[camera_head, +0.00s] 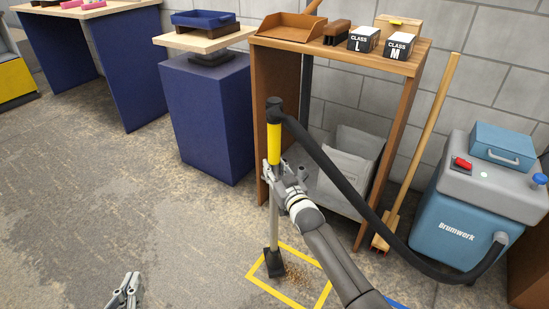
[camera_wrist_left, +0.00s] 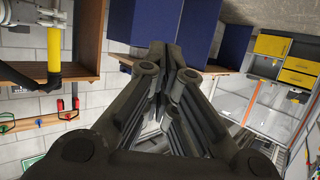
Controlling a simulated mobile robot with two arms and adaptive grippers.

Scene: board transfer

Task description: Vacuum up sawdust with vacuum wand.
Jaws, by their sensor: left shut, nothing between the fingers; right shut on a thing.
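The vacuum wand (camera_head: 274,222) stands nearly upright, with a yellow grip (camera_head: 274,143) at its top and a dark nozzle on the floor. My right gripper (camera_head: 273,172) is shut on the wand just below the yellow grip. The sawdust (camera_head: 298,272) lies inside a yellow floor outline (camera_head: 256,266), just right of the nozzle. A dark hose (camera_head: 345,188) runs from the wand's top to the blue vacuum (camera_head: 455,222). My left gripper (camera_head: 130,288) is low at the left, away from the wand; in the left wrist view its fingers (camera_wrist_left: 165,60) are together and empty.
A wooden shelf (camera_head: 330,44) stands behind the wand, with a dustpan (camera_head: 287,26) and two class boxes (camera_head: 380,42) on top. A broom (camera_head: 425,150) leans at its right. A blue cabinet (camera_head: 207,120) stands left of it. The floor at left is clear.

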